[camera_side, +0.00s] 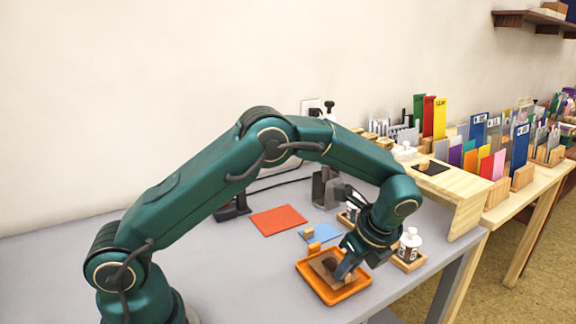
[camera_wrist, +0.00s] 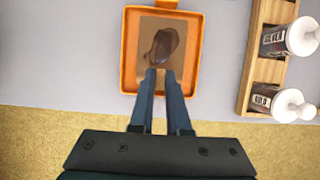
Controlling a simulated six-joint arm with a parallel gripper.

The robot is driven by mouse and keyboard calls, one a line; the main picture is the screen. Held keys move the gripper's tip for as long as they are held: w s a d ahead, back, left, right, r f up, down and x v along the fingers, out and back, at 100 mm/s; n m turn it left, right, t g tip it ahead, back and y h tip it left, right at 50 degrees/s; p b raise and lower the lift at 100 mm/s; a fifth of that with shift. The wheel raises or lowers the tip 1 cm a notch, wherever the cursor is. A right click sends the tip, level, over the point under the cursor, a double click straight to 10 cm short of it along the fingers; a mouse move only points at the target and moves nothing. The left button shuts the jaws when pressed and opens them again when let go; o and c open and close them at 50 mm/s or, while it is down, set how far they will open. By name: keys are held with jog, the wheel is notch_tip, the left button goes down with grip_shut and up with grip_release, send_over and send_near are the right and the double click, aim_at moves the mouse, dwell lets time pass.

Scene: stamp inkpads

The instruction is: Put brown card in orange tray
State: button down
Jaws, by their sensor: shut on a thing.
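The brown card (camera_side: 325,263) is inside the orange tray (camera_side: 347,293) in the side view, with a dark brown blot on it. In the wrist view the card (camera_wrist: 145,35) lies within the orange tray's rim (camera_wrist: 126,60). My gripper (camera_side: 345,268) reaches down over the tray and is shut on the card's near part; its fingertips (camera_wrist: 160,75) are close together there. Whether the card rests flat on the tray floor or is held slightly above it is hard to tell.
A wooden rack (camera_wrist: 258,60) with white-capped bottles (camera_side: 410,245) stands right of the tray. A red sheet (camera_side: 278,220) and a blue sheet (camera_side: 322,232) lie behind. The table's front edge is close. Grey table (camera_side: 250,285) is clear to the left.

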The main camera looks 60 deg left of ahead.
jog(key=shift+f, duration=0.5)
jog(key=c, duration=0.9)
grip_release()
jog(key=shift+f, duration=0.1)
